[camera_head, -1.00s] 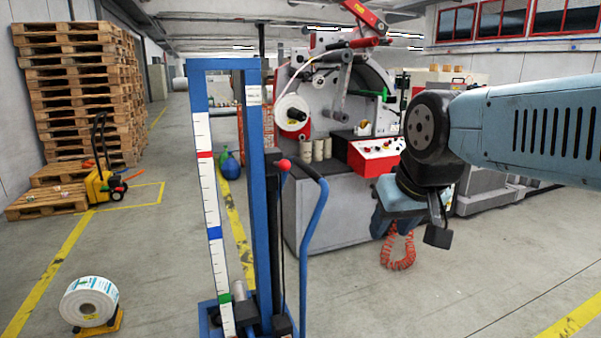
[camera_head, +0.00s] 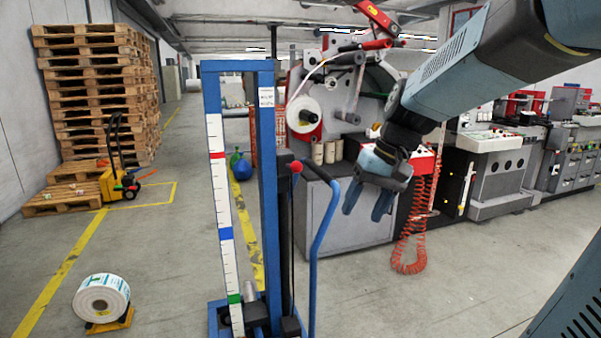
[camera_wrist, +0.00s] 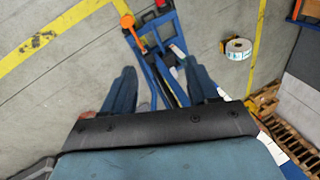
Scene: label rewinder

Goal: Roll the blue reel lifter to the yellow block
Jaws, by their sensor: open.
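The blue reel lifter (camera_head: 267,190) stands upright in front of me, a tall blue frame with a marked white scale and a bent blue handle (camera_head: 320,232). A red knob (camera_head: 296,167) tops a thin rod beside the handle. My gripper (camera_head: 367,208) is open and empty, fingers pointing down, right of the handle and apart from it in the head view. In the wrist view, part of the lifter (camera_wrist: 150,72) shows between and beyond my two fingers (camera_wrist: 158,70). A yellow block (camera_head: 122,321) lies on the floor at lower left, against a white label reel (camera_head: 102,297).
A grey rewinder machine (camera_head: 345,215) stands behind the lifter, with a coiled orange hose (camera_head: 410,255) on its right. Stacked pallets (camera_head: 100,95) and a yellow pallet truck (camera_head: 120,180) are at left. Open floor lies between the lifter and the label reel.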

